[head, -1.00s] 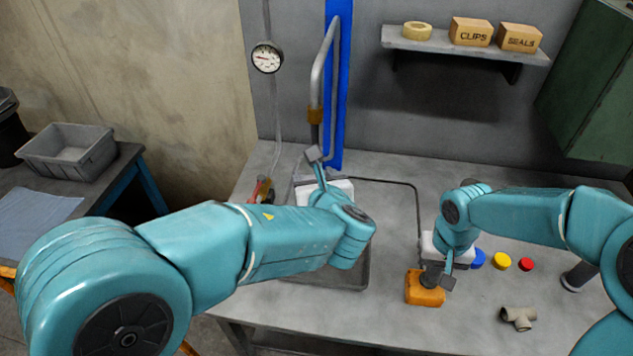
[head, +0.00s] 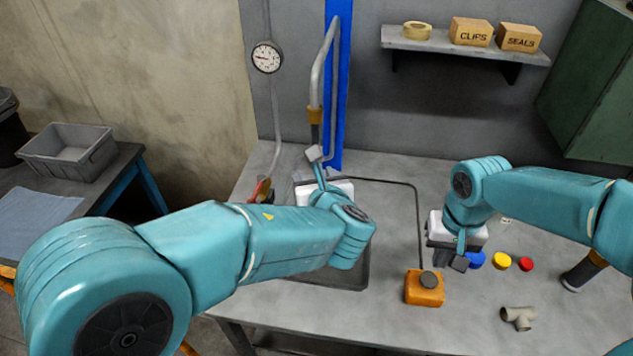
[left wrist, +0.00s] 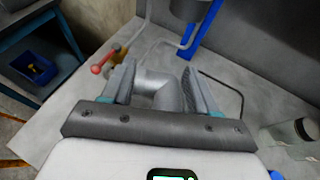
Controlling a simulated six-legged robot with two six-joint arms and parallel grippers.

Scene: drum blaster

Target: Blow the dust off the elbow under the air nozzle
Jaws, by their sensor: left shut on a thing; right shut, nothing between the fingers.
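The grey elbow (left wrist: 165,92) sits between the two fingers of my left gripper (left wrist: 158,80) in the left wrist view. In the head view the left gripper (head: 317,162) is below the air nozzle (head: 316,130), which hangs from a bent pipe with a brass collar; the arm hides most of the held elbow. Any dust on it is too small to tell. My right gripper (head: 460,260) is shut and empty, behind an orange block with a round dark top (head: 425,290) and apart from it.
A shallow grey tray (head: 362,270) lies under the left arm. Blue, yellow (head: 502,261) and red (head: 526,264) caps lie right of the right gripper. A tan pipe fitting (head: 518,318) lies at the front right. A gauge (head: 267,57) hangs on the wall.

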